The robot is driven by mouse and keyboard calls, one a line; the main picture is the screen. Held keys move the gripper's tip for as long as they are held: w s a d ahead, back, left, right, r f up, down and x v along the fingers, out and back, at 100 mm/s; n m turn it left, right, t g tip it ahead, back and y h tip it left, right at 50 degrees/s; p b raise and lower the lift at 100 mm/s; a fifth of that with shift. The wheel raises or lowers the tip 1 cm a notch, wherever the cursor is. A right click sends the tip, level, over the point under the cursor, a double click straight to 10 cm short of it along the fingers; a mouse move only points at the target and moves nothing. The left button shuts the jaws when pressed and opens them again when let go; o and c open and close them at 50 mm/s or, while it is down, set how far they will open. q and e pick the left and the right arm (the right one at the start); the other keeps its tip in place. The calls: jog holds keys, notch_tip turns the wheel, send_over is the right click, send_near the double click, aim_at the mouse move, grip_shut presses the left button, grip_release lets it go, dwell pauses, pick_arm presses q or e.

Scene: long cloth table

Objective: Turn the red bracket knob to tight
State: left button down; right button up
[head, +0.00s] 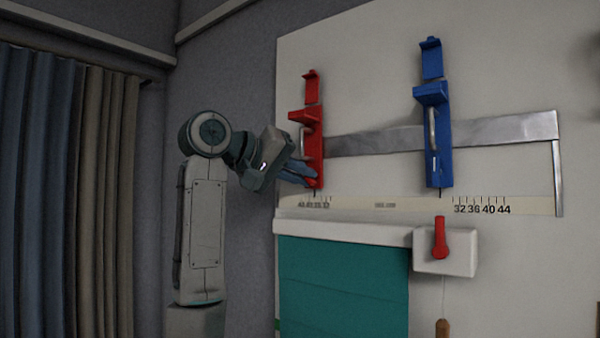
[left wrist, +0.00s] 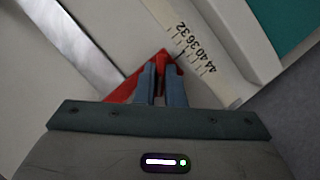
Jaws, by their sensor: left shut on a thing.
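The red bracket (head: 309,125) is mounted on the white wall panel, at the left end of a metal rail. My left gripper (head: 308,178) is at its lower part and partly covers it. In the left wrist view, the two fingers (left wrist: 161,80) are shut around a red piece (left wrist: 164,60) at the bracket's low end, near the printed scale. The fingers hide most of what they hold, so I cannot tell how the knob is turned. My right gripper is not in view.
A blue bracket (head: 433,140) sits farther right on the metal rail (head: 500,131). Below are a scale strip (head: 385,205), a white box with a red lever (head: 440,238), and a teal blind (head: 345,285). Curtains (head: 65,190) hang at the far left.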

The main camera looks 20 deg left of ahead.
pick_arm(q)
jog(key=shift+d+m+t+y+b, duration=0.15)
jog(key=shift+m+y+b, duration=0.2)
jog(key=shift+m+y, duration=0.95)
jog(key=shift+d+m+t+y+b, duration=0.15)
jog(key=shift+m+y+b, duration=0.4)
jog(key=shift+m, duration=1.25)
jog(key=shift+a, duration=0.1)
jog(key=shift+r, duration=0.1)
jog(key=c, duration=1.8)
grip_release()
